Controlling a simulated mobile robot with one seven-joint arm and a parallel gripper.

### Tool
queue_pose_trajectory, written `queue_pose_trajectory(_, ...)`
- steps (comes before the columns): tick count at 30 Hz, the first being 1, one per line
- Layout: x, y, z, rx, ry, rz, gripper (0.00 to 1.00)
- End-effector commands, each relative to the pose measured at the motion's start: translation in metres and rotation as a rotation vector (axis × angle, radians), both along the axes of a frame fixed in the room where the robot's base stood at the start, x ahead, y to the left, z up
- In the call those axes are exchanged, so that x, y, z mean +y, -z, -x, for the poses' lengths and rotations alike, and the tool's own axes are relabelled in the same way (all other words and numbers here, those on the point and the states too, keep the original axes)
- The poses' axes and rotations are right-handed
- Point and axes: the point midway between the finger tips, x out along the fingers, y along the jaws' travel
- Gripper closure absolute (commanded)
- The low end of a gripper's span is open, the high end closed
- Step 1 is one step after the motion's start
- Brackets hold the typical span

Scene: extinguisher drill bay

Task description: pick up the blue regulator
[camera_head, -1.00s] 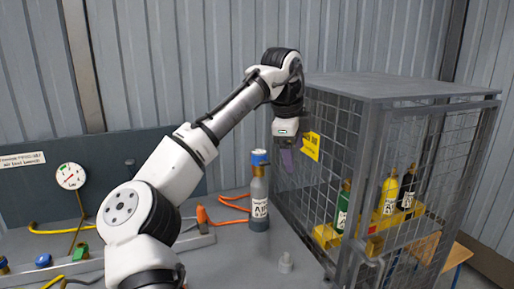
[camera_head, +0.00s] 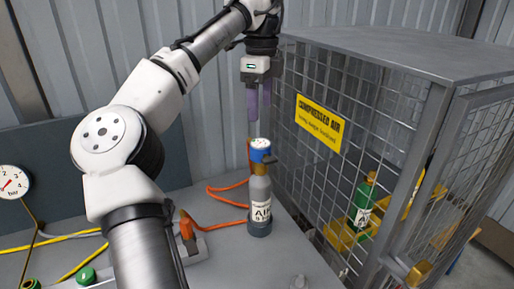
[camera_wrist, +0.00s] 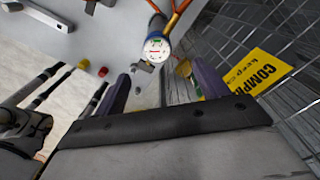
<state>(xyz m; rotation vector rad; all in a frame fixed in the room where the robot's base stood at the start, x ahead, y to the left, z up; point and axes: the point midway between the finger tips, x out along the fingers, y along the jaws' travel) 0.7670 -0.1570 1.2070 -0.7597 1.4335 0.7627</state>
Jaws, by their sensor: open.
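The blue regulator (camera_head: 260,151) sits on top of a grey air cylinder (camera_head: 260,197) that stands upright on the bench. In the wrist view a blue-rimmed round dial, which looks like the regulator (camera_wrist: 156,48), shows beyond the fingers. My gripper (camera_head: 259,112) points down just above the regulator, its purple fingers apart. In the wrist view my gripper (camera_wrist: 163,84) is open, with nothing seen held between its fingers. The head view shows a small gap between fingertips and regulator; its exact depth I cannot tell.
A mesh cage (camera_head: 405,130) with a yellow sign (camera_head: 320,123) stands close on the right, holding a green cylinder (camera_head: 362,203). An orange hose (camera_head: 226,203) lies left of the air cylinder on the grey bench (camera_head: 232,262). A pressure gauge (camera_head: 12,182) is at the far left.

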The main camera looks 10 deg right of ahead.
Motion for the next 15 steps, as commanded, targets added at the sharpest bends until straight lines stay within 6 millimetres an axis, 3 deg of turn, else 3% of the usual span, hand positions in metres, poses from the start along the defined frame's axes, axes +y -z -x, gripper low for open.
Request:
queue_pose_trajectory(1, 0.000, 0.014, 0.000, 0.004, 0.002, 0.001, 0.27)
queue_pose_trajectory(7, 0.000, 0.054, 0.000, 0.004, 0.002, 0.004, 0.27)
queue_pose_trajectory(15, 0.001, 0.077, 0.000, 0.000, -0.001, 0.001, 0.27)
